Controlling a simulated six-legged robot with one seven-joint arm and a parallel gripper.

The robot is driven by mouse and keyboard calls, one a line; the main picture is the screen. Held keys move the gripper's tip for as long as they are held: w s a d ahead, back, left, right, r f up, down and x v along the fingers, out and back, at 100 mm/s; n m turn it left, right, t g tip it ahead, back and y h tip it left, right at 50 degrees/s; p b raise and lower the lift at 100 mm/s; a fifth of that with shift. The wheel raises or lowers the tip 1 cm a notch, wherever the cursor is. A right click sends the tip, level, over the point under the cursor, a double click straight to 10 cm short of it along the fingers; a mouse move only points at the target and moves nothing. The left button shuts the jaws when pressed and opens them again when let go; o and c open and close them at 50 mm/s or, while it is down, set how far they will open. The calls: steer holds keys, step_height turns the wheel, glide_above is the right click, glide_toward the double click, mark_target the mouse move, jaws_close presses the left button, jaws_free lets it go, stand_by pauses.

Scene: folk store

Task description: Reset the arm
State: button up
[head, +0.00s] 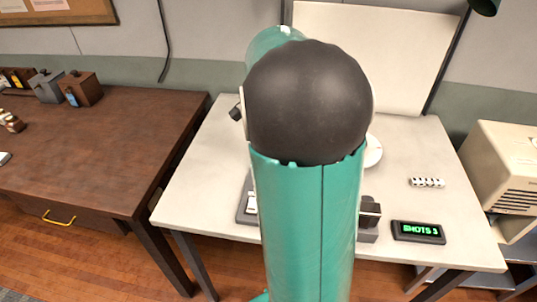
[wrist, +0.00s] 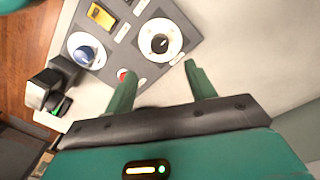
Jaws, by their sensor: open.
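My gripper (wrist: 160,85) shows at the end of my arm in the wrist view. Its two green fingers are spread apart with nothing between them. It hangs over a white table (head: 200,180), close to a grey control panel (wrist: 128,52). The panel carries a blue knob (wrist: 85,54), a black dial (wrist: 160,43) on a white disc, a yellow part (wrist: 101,15) and a red button (wrist: 122,74). I cannot tell the height of the fingers above the panel. In the head view my own arm fills the middle and hides the gripper and most of the panel.
A beige machine (head: 505,170) stands at far right. A brown desk (head: 95,150) with small boxes is at left. A white board (head: 400,50) stands behind.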

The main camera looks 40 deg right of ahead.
steer(key=shift+r, duration=1.05)
